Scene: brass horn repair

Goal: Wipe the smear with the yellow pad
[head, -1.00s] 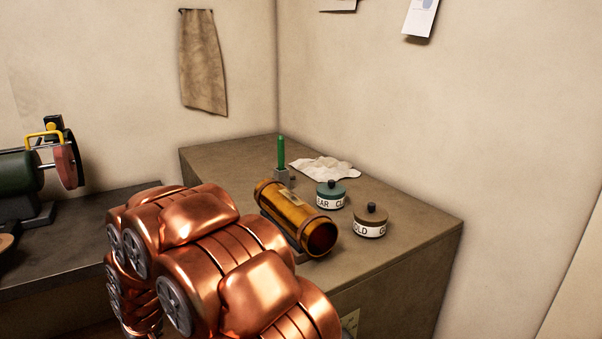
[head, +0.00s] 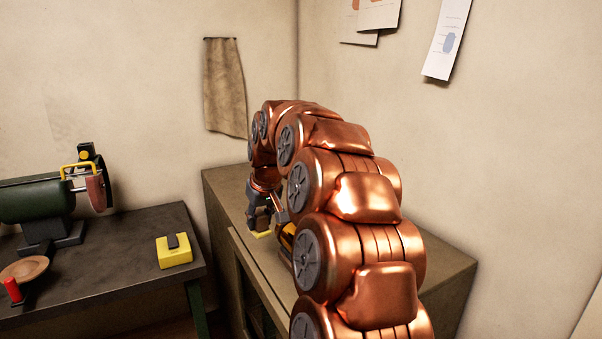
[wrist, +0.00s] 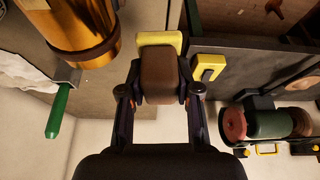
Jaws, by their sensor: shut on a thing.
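My gripper (head: 262,220) is shut on the brown block handle of the yellow pad (wrist: 160,39). The handle (wrist: 160,75) sits between the fingers in the wrist view, with the yellow part beyond the fingertips. In the head view a little of the yellow pad (head: 262,235) shows below my gripper, over the left part of the cabinet top. I cannot tell whether it touches the surface. The brass tube (wrist: 75,22) lies to the left of the pad in the wrist view, apart from it; my arm mostly hides it in the head view. I cannot make out the smear now.
My arm hides much of the cabinet top (head: 450,262).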

